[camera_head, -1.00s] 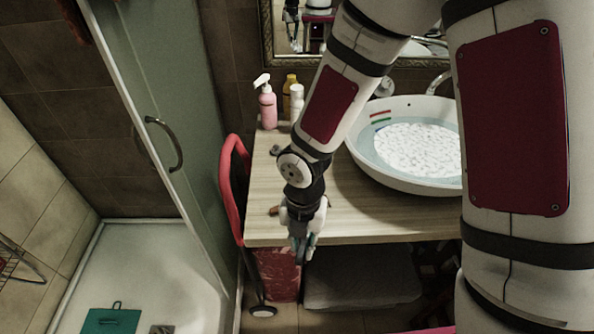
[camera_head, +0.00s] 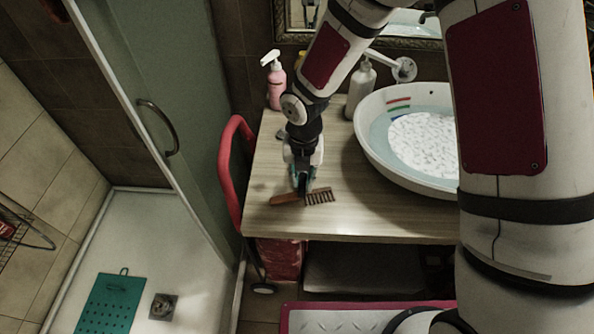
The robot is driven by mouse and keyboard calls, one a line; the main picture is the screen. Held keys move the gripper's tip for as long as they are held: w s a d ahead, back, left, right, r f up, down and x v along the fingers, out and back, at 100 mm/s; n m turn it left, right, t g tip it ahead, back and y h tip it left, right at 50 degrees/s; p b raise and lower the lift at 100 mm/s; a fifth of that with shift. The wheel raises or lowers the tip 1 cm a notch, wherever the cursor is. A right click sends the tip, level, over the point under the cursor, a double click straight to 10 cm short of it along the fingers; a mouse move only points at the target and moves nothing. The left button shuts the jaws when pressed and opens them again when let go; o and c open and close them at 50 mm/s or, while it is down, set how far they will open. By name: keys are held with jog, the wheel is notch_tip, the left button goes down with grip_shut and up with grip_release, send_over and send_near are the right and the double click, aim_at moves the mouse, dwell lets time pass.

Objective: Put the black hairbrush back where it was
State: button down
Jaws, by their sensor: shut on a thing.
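A brush (camera_head: 318,198) with a reddish-brown handle and a row of dark teeth shows at the front left of the wooden counter (camera_head: 385,216). It looks brown rather than black here. Its handle points left and its teeth point right and forward. My gripper (camera_head: 302,188) points down over the counter's front left, with its fingertips at the middle of the brush. It is shut, and its fingers hide part of the brush. I cannot tell whether the brush touches the counter.
A white basin (camera_head: 373,157) takes up the counter's right side. A pink spray bottle (camera_head: 276,88) and a white pump bottle (camera_head: 361,90) stand at the back. A red rail (camera_head: 228,185) rises at the left edge. Bare counter lies right of the brush.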

jog(key=w, duration=0.2)
jog(key=w+a, duration=0.1)
jog(key=w, duration=0.1)
jog(key=shift+w+a+f, duration=0.1)
jog(key=shift+a+f, duration=0.1)
jog(key=shift+w+a+f+p, duration=0.15)
jog(key=shift+f+p, duration=0.15)
jog(key=shift+f, duration=0.6)
jog(key=shift+w+d+f+p, duration=0.15)
jog(key=shift+f+p, duration=0.15)
jog(key=shift+f, duration=0.6)
jog(key=shift+a+f, duration=0.1)
jog(key=shift+f, duration=0.05)
jog(key=c, duration=1.5)
grip_release()
notch_tip(320, 180, up, 12)
jog(key=shift+r+b, duration=0.2)
jog(key=shift+b, duration=0.6)
